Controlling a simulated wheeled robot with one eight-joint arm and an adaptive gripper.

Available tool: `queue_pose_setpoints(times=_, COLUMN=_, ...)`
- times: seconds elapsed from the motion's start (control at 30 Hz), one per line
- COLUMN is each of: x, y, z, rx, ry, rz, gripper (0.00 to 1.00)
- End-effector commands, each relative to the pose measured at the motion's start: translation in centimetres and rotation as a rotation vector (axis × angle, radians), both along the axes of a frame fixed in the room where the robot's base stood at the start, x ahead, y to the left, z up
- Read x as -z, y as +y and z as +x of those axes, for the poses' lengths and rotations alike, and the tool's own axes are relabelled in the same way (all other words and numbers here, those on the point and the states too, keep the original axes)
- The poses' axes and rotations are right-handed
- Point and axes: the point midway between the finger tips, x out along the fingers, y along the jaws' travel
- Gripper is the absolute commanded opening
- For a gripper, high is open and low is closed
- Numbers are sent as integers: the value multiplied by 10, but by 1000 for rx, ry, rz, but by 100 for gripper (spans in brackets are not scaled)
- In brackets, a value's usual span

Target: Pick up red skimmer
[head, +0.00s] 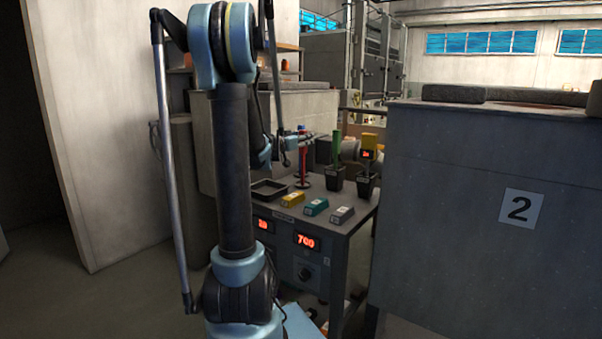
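A thin red upright tool (303,168), which looks like the red skimmer, stands at the back of the grey worktable (333,234). Its upper end is hard to make out behind the end of my arm. My gripper (308,137) is small and dark at the arm's end, close to the tool's top in the picture. I cannot tell whether it touches the tool or whether its fingers are open or shut.
Black pots hold a green tool (337,147) and a yellow-topped one (369,141). Yellow (293,199), teal (316,206) and grey (342,215) blocks line the front edge. A black tray (268,189) lies left. A large grey block (480,200) marked 2 stands right.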

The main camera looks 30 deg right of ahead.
Motion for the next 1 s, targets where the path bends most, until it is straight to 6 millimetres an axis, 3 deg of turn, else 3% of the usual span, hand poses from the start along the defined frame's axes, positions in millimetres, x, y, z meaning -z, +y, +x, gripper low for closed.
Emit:
queue_pose_setpoints(times=0.2, x=0, y=-2, z=1, rx=-1, ry=0, rz=0, gripper=47)
queue_pose_setpoints(times=0.27, x=0, y=-1, z=1, rx=-1, ry=0, rz=0, gripper=35)
queue_pose_setpoints(times=0.4, x=0, y=-1, z=1, rx=-1, ry=0, rz=0, gripper=4)
queue_pose_setpoints(times=0.43, x=0, y=-1, z=1, rx=-1, ry=0, rz=0, gripper=0)
queue_pose_setpoints(times=0.77, x=-1, y=-1, z=1, rx=-1, ry=0, rz=0, gripper=0)
queue_pose_setpoints(times=1.0, x=-21, y=-1, z=1, rx=-1, ry=0, rz=0, gripper=0)
